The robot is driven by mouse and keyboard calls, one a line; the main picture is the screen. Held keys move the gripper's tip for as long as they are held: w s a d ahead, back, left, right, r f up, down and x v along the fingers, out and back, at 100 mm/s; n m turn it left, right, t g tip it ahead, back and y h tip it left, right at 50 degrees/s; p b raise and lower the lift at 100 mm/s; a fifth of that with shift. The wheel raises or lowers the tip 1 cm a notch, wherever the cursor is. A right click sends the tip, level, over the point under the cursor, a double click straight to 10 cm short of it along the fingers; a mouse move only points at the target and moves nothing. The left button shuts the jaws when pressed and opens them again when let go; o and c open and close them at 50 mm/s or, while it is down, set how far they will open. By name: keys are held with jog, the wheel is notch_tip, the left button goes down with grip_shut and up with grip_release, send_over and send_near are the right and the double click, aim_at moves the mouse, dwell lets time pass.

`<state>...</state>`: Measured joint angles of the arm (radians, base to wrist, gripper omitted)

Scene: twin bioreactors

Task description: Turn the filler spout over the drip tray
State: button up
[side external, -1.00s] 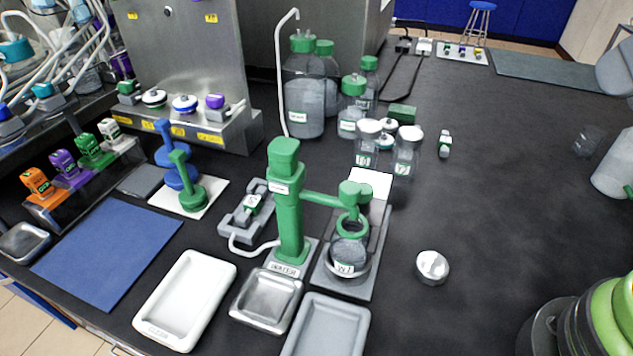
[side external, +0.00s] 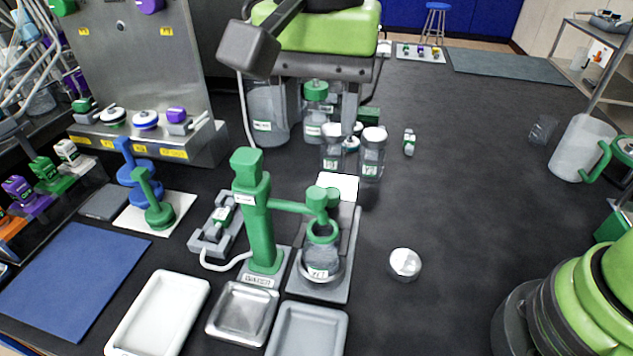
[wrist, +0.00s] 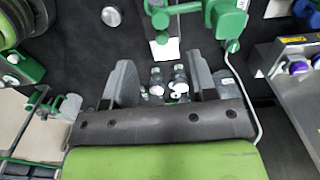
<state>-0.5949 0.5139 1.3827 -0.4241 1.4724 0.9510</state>
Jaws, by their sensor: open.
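The green filler (side external: 256,210) stands upright on a plate marked WATER. Its spout (side external: 318,200) reaches right from the column, over a clear bottle (side external: 322,258) on a grey base; the spout also shows at the top of the wrist view (wrist: 160,18). A square metal tray (side external: 212,328) lies in front of the column, between a white tray (side external: 120,340) and a grey tray (side external: 340,335); no label tells which is the drip tray. My gripper (side external: 322,112) is high behind the filler, fingers pointing down, apart from it. In the wrist view the fingers (wrist: 163,85) are spread and empty.
Capped bottles (side external: 372,155) stand behind the filler, beneath my gripper. A small round dish (side external: 404,264) is right of the filler. The bench farther right is mostly clear.

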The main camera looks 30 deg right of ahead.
aim_at(316, 192)
notch_tip(316, 192, down, 10)
jog(key=shift+a+f, duration=0.1)
dwell(0.4)
grip_shut()
